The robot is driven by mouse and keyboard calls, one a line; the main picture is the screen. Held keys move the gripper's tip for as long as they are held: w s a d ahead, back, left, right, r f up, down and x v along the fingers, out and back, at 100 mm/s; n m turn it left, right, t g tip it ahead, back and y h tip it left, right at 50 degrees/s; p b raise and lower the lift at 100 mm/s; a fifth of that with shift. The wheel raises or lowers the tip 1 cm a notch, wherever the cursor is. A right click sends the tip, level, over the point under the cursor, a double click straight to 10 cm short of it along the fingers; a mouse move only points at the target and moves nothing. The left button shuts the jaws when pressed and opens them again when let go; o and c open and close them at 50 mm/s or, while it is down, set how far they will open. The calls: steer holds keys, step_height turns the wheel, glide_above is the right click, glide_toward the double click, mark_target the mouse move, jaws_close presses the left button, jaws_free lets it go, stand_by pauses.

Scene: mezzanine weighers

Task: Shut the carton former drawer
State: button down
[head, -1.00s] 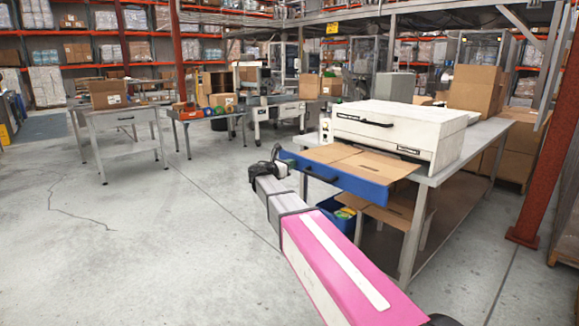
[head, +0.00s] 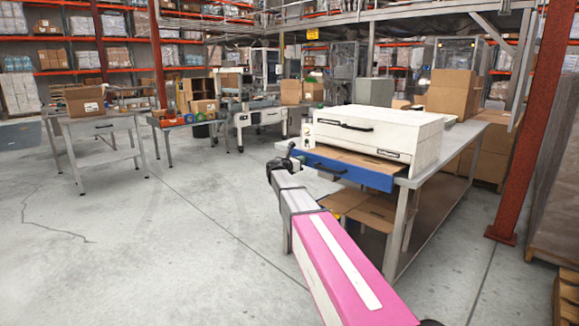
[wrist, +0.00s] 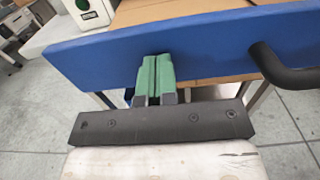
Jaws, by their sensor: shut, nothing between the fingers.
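The carton former (head: 385,135) is a white box-shaped machine on a grey metal table. Its drawer (head: 345,169) has a blue front with a black bar handle (head: 330,168); the handle also shows at the right of the wrist view (wrist: 287,72). The drawer stands part way out, with flat brown cardboard visible between its front and the machine. My gripper (head: 290,151) is at the left end of the drawer front. In the wrist view its green fingers (wrist: 154,75) are together and empty, up against the blue front, left of the handle. Whether they touch is hard to tell.
The grey table (head: 440,155) has a lower shelf with cardboard (head: 375,210) below the drawer. A red post (head: 520,130) stands at the right. Another workbench (head: 97,127) with a carton stands at the left. The concrete floor between is clear.

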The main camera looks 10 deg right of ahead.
mark_target(308, 158)
steer(key=x, duration=1.8)
steer(key=shift+w+d, duration=0.3)
steer(key=shift+d, duration=0.05)
steer(key=v, duration=1.4)
steer(key=shift+s, duration=0.25)
steer(key=s+a+f+m+g+y, duration=0.2)
steer(key=s+f+m+g+y, duration=0.45)
steer(key=s+f+m, duration=1.2)
steer(key=s+a+f+m+g+y, duration=0.1)
steer(key=s+a+f+m+y, duration=0.1)
steer(key=s, duration=0.7)
steer(key=s+a+f+m+g+y, duration=0.1)
steer(key=s+a+f+m+y, duration=0.1)
steer(key=s+f, duration=0.4)
steer(key=s+a+f+m+g+y, duration=0.2)
steer(key=s+a+f+y, duration=0.2)
steer(key=s, duration=1)
steer(key=shift+a+f+m, duration=0.35)
steer(key=shift+a+f, duration=0.1)
steer(key=shift+a, duration=0.4)
